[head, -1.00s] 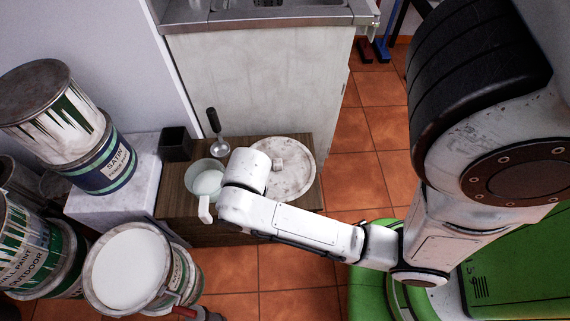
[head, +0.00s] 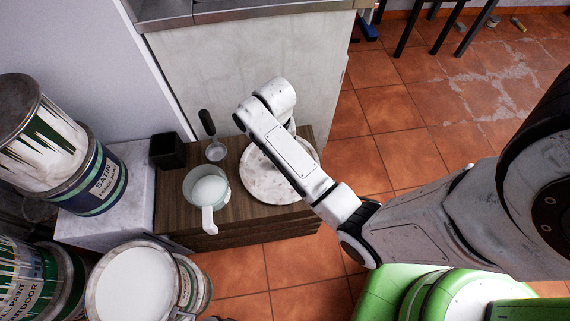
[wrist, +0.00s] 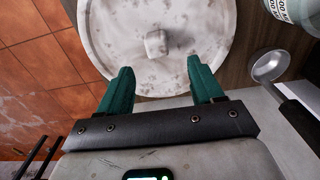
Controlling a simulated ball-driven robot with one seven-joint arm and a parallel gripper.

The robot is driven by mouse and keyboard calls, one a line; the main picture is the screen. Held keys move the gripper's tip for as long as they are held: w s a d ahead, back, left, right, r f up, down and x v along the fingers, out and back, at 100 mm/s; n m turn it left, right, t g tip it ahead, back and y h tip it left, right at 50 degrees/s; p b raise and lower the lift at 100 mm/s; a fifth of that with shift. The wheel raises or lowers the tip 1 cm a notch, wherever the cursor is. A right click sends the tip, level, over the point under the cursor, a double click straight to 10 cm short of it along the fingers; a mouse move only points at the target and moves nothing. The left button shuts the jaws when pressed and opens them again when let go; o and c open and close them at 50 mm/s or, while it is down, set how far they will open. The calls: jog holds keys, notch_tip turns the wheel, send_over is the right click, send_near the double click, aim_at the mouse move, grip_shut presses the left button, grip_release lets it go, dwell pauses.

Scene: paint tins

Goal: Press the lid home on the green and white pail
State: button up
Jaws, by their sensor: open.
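The pale round lid (head: 262,180) with a small square knob lies flat on the wooden top, partly hidden by my arm in the head view. In the wrist view the lid (wrist: 120,42) and its knob (wrist: 156,44) show near the top. My gripper (wrist: 162,82) is open and empty, its two teal fingertips over the lid's near edge, short of the knob. The head view hides the gripper. An open pail (head: 132,284), with green and white on its side and white paint inside, stands at the lower left, away from the gripper.
A jug (head: 207,190) of white stuff, a ladle (head: 215,152) and a black box (head: 167,150) stand on the wooden top (head: 240,232) beside the lid. Stacked tins (head: 95,180) rise at the left, with another tin (head: 30,280) below.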

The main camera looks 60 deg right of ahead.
jog(key=f, duration=0.3)
jog(key=f+b, duration=0.1)
jog(key=f, duration=0.1)
jog(key=f+b, duration=0.1)
jog(key=f, duration=0.2)
jog(key=shift+s+f, duration=0.3)
jog(key=c, duration=1.1)
jog(key=shift+r, duration=0.15)
jog(key=shift+c, duration=0.2)
jog(key=shift+r, duration=0.6)
jog(key=s+r+p, duration=0.5)
jog(key=s+r, duration=0.6)
jog(key=s, duration=0.3)
jog(key=shift+r, duration=0.3)
jog(key=shift+a, duration=0.1)
